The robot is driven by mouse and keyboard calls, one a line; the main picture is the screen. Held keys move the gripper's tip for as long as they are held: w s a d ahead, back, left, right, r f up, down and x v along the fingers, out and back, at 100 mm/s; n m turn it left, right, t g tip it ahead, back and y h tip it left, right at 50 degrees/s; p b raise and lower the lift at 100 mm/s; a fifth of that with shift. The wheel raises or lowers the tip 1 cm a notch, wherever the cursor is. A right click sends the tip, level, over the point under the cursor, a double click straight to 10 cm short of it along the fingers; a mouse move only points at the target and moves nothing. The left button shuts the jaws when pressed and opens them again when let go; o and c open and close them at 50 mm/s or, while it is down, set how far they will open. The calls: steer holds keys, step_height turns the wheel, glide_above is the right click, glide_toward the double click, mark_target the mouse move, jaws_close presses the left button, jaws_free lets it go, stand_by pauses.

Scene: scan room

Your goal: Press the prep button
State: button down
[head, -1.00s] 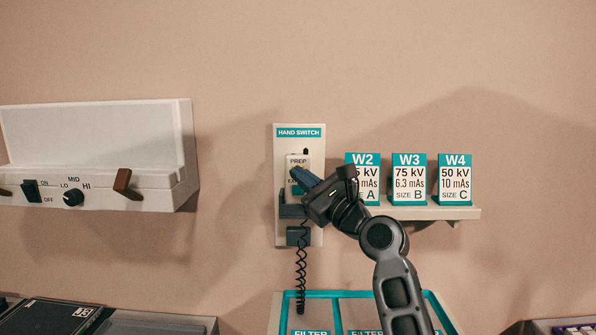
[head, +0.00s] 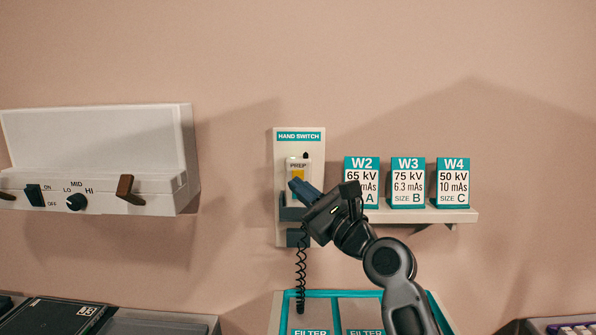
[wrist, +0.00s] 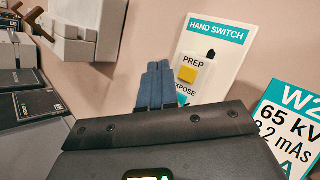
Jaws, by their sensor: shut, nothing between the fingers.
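The hand switch (head: 304,165) is a pale box in a holder on a wall plate headed HAND SWITCH. Its yellow prep button (head: 298,174) sits under the word PREP and also shows in the wrist view (wrist: 187,74). My gripper (head: 294,184) has its blue fingers together and empty, with the tips just below the button in the head view. In the wrist view the fingers (wrist: 158,68) stand left of the button, with a visible gap in the picture. The fingers and gripper hide the lower part of the switch, including part of the word EXPOSE.
A coiled cord (head: 300,270) hangs below the switch. Cards W2, W3 and W4 (head: 453,183) stand on a wall shelf (head: 462,215) to the right. A white wall unit (head: 95,150) with a knob (head: 76,202) and switches is at left. Bare wall lies between it and the switch plate.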

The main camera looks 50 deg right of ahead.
steer(key=shift+s+a, duration=0.55)
steer(key=shift+a, duration=0.1)
stand_by(0.4)
steer(key=s+a+f+n+g, duration=0.2)
steer(key=s+a+f+n, duration=0.45)
steer(key=f, duration=0.25)
steer(key=s+a+f+n+g, duration=0.2)
steer(key=s+a+f+n, duration=0.45)
steer(key=s+f, duration=0.2)
steer(key=s+a+f+n+g+y, duration=0.1)
steer(key=s+a+n, duration=0.3)
steer(key=s+n, duration=0.5)
steer(key=s+a+n+g+y, duration=0.1)
steer(key=s+a+n, duration=0.3)
steer(key=s+n, duration=0.6)
steer(key=shift+s+a+f+y, duration=0.4)
steer(key=shift+s+y, duration=0.2)
steer(key=shift+y, duration=0.1)
